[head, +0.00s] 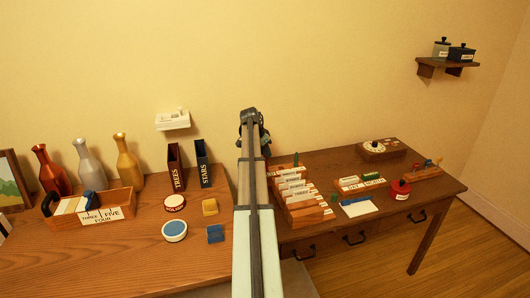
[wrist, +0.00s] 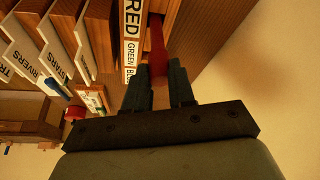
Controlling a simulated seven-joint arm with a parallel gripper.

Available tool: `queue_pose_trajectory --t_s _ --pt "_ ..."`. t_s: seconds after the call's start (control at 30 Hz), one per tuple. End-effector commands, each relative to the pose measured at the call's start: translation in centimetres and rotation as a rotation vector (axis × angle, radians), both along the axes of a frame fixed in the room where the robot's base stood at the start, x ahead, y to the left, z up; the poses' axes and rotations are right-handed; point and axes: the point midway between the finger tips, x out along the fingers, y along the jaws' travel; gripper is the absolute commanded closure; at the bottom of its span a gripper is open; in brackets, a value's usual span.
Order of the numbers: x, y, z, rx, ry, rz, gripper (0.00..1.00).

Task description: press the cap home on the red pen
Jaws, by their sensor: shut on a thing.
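The red pen (wrist: 157,48) shows in the wrist view as a red shaft between the fingertips of my gripper (wrist: 160,78). My gripper is shut on it. The red shaft lies beside a wooden holder whose white label (wrist: 131,45) reads RED, GREEN and a partly covered third word. Its far end reaches toward the wooden holder (wrist: 165,12). I cannot tell cap from barrel, or whether a gap lies between them.
A card file (head: 302,205) with labelled dividers stands close by; its dividers (wrist: 60,35) show in the wrist view. A white card (head: 357,209) with a blue pen, a red pot (head: 400,189) and a wooden stand (head: 425,173) are on the right desk.

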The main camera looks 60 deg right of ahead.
Motion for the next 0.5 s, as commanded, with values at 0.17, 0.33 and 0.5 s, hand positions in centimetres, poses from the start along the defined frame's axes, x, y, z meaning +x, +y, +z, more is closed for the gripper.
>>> queue_pose_trajectory --t_s 0.17,0.33,0.5 --pt "0.0 0.0 -0.04 0.0 0.0 0.0 1.0" --pt "0.0 -0.01 -0.04 0.0 0.0 0.0 1.0" --pt "0.0 0.0 -0.03 0.0 0.0 0.0 0.64"
